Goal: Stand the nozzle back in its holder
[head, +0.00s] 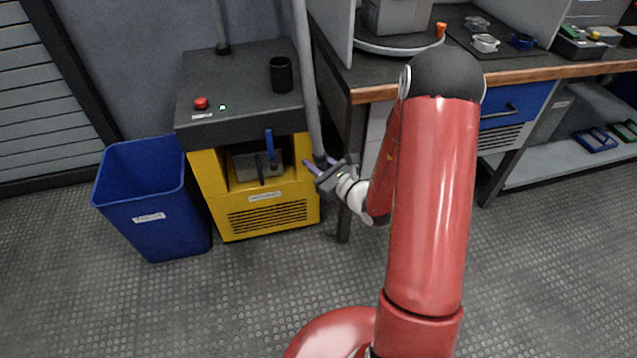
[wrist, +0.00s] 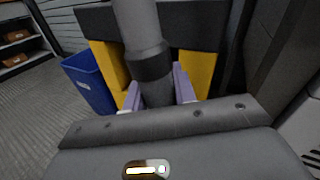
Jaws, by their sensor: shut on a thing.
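The nozzle (head: 318,150) is the dark lower end of a long grey hose that runs up out of the head view. My gripper (head: 317,165) is shut on it, low in front of the right side of the yellow machine. In the wrist view, the purple fingers of my gripper (wrist: 158,92) sit on either side of the nozzle (wrist: 151,68), which has a dark collar under a grey tube. The nozzle's lower tip is hidden by my gripper. A black cup-shaped holder (head: 281,76) stands on the machine's dark top, up and left of my gripper, with nothing seen in it.
The yellow machine (head: 265,218) has a red button (head: 201,103) and a blue lever (head: 270,146). A blue bin (head: 150,190) stands at its left. A workbench (head: 385,92) with a wooden edge stands close at the right. The floor in front is clear.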

